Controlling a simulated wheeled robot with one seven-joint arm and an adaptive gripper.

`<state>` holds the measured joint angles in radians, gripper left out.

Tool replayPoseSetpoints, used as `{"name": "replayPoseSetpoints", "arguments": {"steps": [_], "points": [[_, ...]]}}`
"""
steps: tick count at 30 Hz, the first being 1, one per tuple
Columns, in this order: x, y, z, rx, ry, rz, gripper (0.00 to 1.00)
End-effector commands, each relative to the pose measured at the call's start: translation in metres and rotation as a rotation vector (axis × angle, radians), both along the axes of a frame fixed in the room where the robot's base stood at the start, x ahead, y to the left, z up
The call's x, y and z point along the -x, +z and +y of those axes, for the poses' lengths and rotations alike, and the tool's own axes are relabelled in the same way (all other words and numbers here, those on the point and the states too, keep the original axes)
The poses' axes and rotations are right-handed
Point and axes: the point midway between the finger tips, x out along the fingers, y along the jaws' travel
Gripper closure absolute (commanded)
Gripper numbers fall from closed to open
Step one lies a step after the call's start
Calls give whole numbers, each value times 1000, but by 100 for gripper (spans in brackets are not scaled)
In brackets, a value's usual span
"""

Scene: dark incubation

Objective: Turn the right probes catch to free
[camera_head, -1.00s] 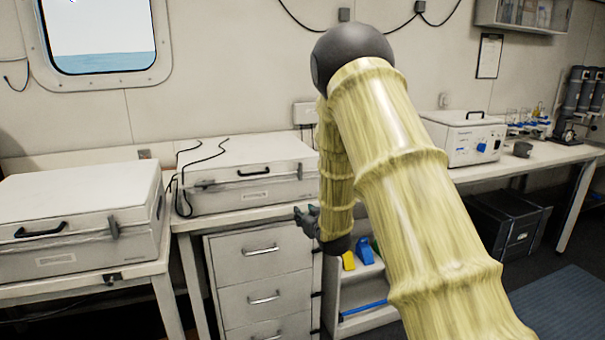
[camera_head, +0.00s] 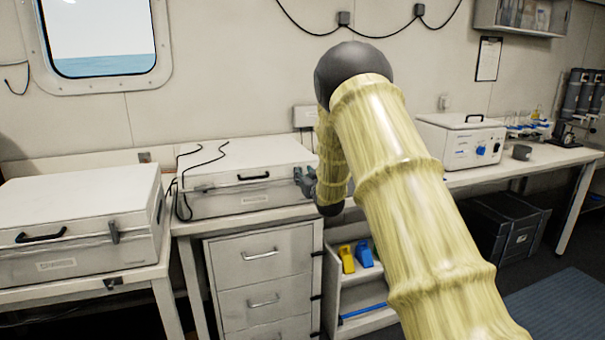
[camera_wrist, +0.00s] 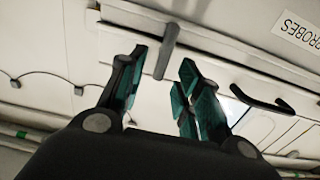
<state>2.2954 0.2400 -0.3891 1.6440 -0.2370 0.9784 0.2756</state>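The probes case (camera_head: 225,205) is a white box on the bench in the middle of the head view. Its front has a dark handle (camera_head: 253,178) and a grey catch at the left (camera_head: 205,187). In the wrist view, upside down, are the PROBES label (camera_wrist: 298,30), the handle (camera_wrist: 262,98) and the right catch (camera_wrist: 166,50), a grey bar across the lid seam. My gripper (camera_head: 304,182) is at the case's right front corner and hides the right catch in the head view. In the wrist view my gripper (camera_wrist: 160,68) is open, with the catch between or just beyond its fingertips; contact is unclear.
Another white case (camera_head: 75,215) stands on the left bench. Black cables (camera_head: 183,185) hang at the probes case's left end. Drawers (camera_head: 262,270) and a shelf with blue and yellow items (camera_head: 356,257) are below. A white instrument (camera_head: 460,143) stands at the right.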

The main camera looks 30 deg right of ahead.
Motion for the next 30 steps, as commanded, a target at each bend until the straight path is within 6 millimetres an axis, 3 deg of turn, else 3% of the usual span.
{"name": "replayPoseSetpoints", "arguments": {"steps": [6,16,22,30], "points": [[-15,0,-4,-1,0,0,66],[-17,0,-4,-1,0,1,66],[-17,0,-4,0,0,1,100],[-17,-1,-4,9,0,3,100]]}}
